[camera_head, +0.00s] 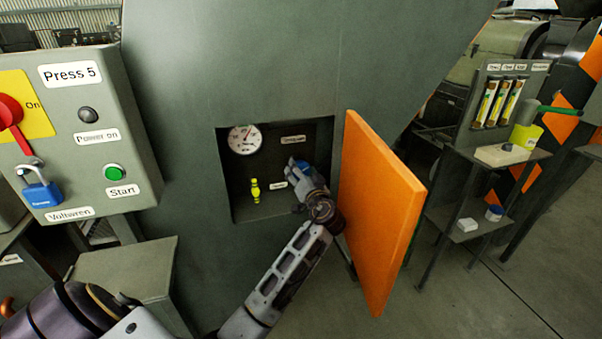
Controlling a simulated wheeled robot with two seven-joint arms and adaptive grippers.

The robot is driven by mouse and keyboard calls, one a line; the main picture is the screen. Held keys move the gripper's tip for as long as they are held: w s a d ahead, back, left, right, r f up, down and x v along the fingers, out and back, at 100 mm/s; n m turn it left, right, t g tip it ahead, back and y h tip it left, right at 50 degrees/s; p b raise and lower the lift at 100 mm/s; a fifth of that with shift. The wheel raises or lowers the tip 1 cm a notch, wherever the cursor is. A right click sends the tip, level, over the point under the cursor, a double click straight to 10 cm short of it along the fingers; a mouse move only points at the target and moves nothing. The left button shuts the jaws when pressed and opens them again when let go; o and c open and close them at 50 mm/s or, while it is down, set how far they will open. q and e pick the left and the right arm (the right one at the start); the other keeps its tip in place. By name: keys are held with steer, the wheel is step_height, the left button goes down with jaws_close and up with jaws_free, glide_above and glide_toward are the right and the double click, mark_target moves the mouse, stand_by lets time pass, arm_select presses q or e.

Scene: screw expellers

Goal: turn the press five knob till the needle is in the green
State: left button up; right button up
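The Press 5 recess (228,190) is an open dark box in the grey-green machine body. A round white gauge (244,139) sits at its upper left; its needle and coloured zones are too small to read surely. A blue knob (302,166) shows at the recess's right side, partly hidden by my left gripper (298,180). The gripper is at the knob, with its fingers beside it; whether they press on it is unclear. My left arm reaches in from below. My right gripper is out of view.
An orange door (382,210) stands open right of the recess, close to my forearm. A yellow fitting (255,190) is low in the recess. The Press 5 control box (130,130) with a blue padlock (40,191) is at left. A shelf stand (478,178) is at right.

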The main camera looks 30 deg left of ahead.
arm_select(q)
steer(key=o, duration=1)
steer(key=shift+v, duration=6.05)
